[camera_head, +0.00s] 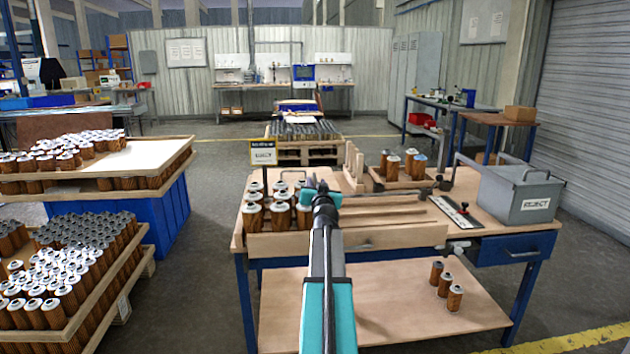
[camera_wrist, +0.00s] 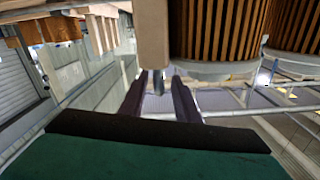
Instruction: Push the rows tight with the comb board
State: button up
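The filter cartridges (camera_head: 279,214) stand upright in rows at the left of the workbench, brown and pleated with pale caps. In the wrist view large cartridges (camera_wrist: 218,30) fill the upper right, upside down. The likely comb board (camera_head: 353,167) is pale wood with upright teeth, standing behind the cartridges' right side. Pale wooden teeth also show in the wrist view (camera_wrist: 100,32). My gripper (camera_head: 318,190) is beside the cartridges' right side, partly hidden by my arm. In the wrist view its two dark fingers (camera_wrist: 158,95) are apart with nothing clearly held between them. A pale wooden piece (camera_wrist: 152,32) lies beyond the fingertips.
Wooden strips (camera_head: 385,212) lie right of my gripper. A small tray with several cartridges (camera_head: 393,167) stands behind them. A grey REJECT bin (camera_head: 522,194) is at the right end. A sign (camera_head: 263,153) stands at the back left. Three cartridges (camera_head: 446,285) stand on the lower shelf.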

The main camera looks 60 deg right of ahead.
aim_at(315, 177)
jog(key=shift+x, duration=2.15)
grip_shut()
